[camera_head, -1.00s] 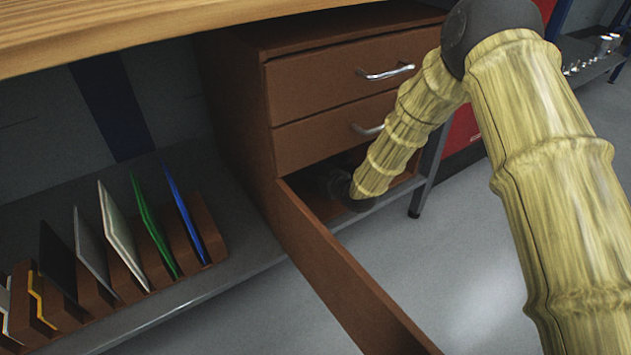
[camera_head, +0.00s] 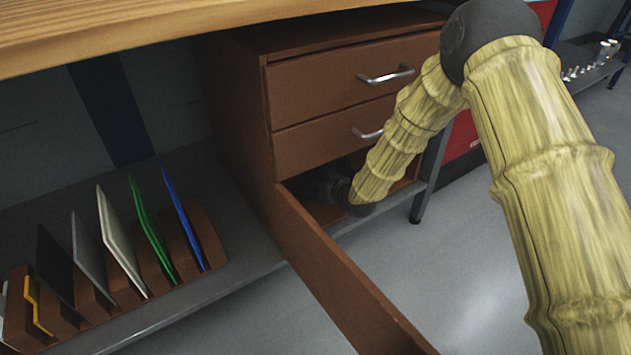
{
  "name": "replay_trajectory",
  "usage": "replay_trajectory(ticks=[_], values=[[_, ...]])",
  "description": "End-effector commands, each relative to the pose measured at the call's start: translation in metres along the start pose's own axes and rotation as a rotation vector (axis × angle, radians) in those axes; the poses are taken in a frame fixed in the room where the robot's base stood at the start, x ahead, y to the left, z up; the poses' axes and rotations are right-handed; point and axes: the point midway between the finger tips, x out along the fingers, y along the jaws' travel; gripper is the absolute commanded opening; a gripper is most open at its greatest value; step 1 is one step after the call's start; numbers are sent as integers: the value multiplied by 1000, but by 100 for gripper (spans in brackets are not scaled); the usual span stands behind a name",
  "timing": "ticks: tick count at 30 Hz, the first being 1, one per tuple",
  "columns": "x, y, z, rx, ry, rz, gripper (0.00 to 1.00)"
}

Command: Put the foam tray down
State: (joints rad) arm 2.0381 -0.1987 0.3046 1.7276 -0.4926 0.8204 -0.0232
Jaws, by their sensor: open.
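My arm reaches into the dark lower compartment of the brown cabinet (camera_head: 237,150). My gripper (camera_head: 326,184) shows only as a dark shape inside the opening, behind the open door's upper edge. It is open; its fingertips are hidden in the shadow. I cannot make out the foam tray in this view; whether it lies inside the compartment, I cannot tell.
The open cabinet door (camera_head: 345,275) juts toward me, below and left of my forearm. Two shut drawers (camera_head: 335,90) with metal handles are above the compartment. A rack of upright panels (camera_head: 120,255) stands on the shelf at left. A wooden tabletop (camera_head: 130,30) overhangs.

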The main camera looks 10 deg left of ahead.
Motion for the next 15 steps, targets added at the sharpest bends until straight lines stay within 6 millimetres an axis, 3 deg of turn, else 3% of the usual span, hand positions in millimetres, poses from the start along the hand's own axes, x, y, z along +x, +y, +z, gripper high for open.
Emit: replay_trajectory(ticks=[5, 15], values=[[-16, 1, -4, 1, -1, 1, 74], [-78, 0, -4, 1, -2, 0, 74]])
